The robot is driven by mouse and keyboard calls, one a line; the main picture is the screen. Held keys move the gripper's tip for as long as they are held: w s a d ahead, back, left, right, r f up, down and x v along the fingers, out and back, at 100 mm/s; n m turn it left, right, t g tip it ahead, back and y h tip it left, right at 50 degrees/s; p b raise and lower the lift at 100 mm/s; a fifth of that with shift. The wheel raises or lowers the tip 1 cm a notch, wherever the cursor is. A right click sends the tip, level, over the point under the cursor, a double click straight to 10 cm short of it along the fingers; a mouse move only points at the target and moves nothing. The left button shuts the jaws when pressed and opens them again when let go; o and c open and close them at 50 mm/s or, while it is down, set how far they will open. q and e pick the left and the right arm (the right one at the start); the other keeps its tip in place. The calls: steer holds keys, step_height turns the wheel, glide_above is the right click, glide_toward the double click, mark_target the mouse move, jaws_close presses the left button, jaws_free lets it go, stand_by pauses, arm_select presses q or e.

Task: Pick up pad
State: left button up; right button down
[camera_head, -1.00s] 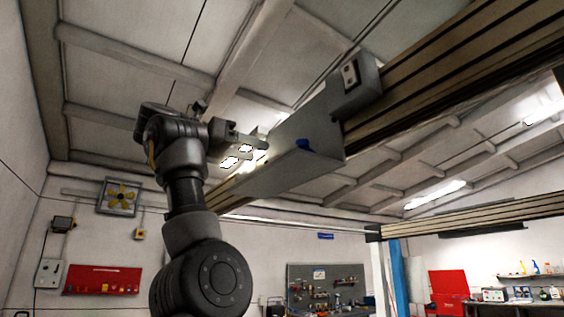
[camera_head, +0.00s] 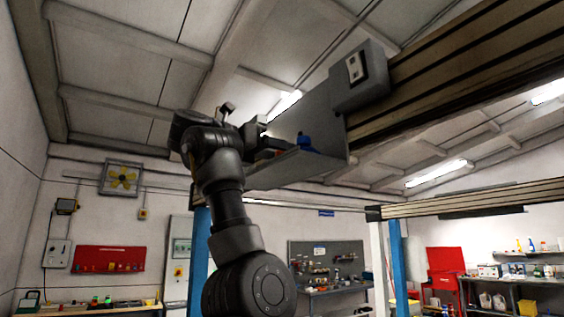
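A small blue item (camera_head: 306,142) sits on the grey bracket plate (camera_head: 282,171) hanging from the overhead beam. It is the only thing here that could be the pad, but its shape is too small to make out. My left gripper (camera_head: 280,146) is raised at the left side of the bracket, its dark fingers pointing right towards the blue item. The fingertips are close to it; I cannot tell whether they touch it or how far apart they are. My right gripper is not in view.
A grey box (camera_head: 358,77) is fixed to the large overhead beam (camera_head: 470,62), just right of the bracket. A lower beam (camera_head: 470,201) and blue posts (camera_head: 200,262) stand farther back. Workbenches and wall panels line the far walls. The space left of my arm is clear.

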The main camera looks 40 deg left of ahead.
arm_select(q)
steer(key=shift+s, duration=0.1)
steer(key=c, duration=1)
steer(key=shift+c, duration=0.3)
steer(key=shift+r, duration=0.55)
steer(key=s+d+r, duration=0.3)
steer(key=s+r, duration=0.9)
steer(key=s, duration=0.1)
steer(key=shift+s+d, duration=0.25)
steer(key=shift+d, duration=0.1)
